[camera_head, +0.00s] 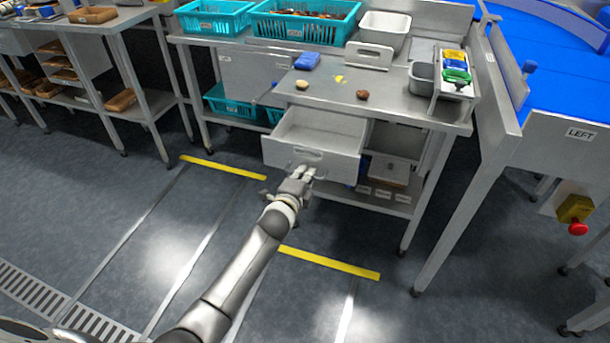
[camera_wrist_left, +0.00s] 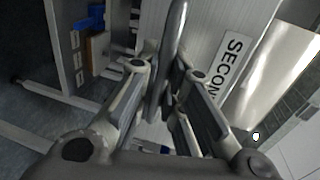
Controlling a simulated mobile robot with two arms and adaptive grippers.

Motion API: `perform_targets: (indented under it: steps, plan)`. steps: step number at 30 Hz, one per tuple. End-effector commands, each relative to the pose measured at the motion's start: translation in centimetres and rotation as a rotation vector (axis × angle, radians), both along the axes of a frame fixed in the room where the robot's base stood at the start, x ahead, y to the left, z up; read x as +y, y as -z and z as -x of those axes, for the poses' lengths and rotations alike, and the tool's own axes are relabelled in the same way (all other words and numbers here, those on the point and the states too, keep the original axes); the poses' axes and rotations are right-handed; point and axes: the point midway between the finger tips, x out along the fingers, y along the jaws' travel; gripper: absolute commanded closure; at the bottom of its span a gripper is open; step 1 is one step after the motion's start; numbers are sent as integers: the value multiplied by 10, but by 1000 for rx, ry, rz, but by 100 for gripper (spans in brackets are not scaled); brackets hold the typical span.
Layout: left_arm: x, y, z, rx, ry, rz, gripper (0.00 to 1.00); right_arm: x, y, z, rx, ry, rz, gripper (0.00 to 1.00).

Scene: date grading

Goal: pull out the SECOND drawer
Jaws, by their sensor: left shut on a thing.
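The SECOND drawer (camera_head: 312,158) is pulled out from under the steel table; its inside shows and looks empty. In the left wrist view its front (camera_wrist_left: 207,30) bears a label (camera_wrist_left: 232,68) of which "SECON" can be read. My left gripper (camera_head: 304,172) is at the drawer's front, shut on the bar handle (camera_wrist_left: 178,25). The left wrist view shows the handle between the fingers (camera_wrist_left: 165,85). My right gripper is in neither view.
A blue conveyor (camera_head: 555,60) stands at the right. The floor in front is clear, with yellow strips (camera_head: 330,262).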

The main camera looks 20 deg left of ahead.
Motion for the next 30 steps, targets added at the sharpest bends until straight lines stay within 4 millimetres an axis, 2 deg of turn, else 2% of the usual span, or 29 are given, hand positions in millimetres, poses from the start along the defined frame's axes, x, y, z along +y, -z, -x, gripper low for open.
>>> perform_targets:
  steps: [6, 7, 12, 23, 30]
  plan:
    - [0, 0, 0, 0, -1, 0, 100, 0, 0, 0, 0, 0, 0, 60]
    - [0, 0, 0, 0, -1, 0, 87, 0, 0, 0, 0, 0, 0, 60]
    - [0, 0, 0, 0, -1, 0, 68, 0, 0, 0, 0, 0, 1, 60]
    - [0, 0, 3, 0, 0, -1, 68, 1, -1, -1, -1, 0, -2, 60]
    - [1, -5, 28, 0, 1, -2, 68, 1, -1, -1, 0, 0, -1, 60]
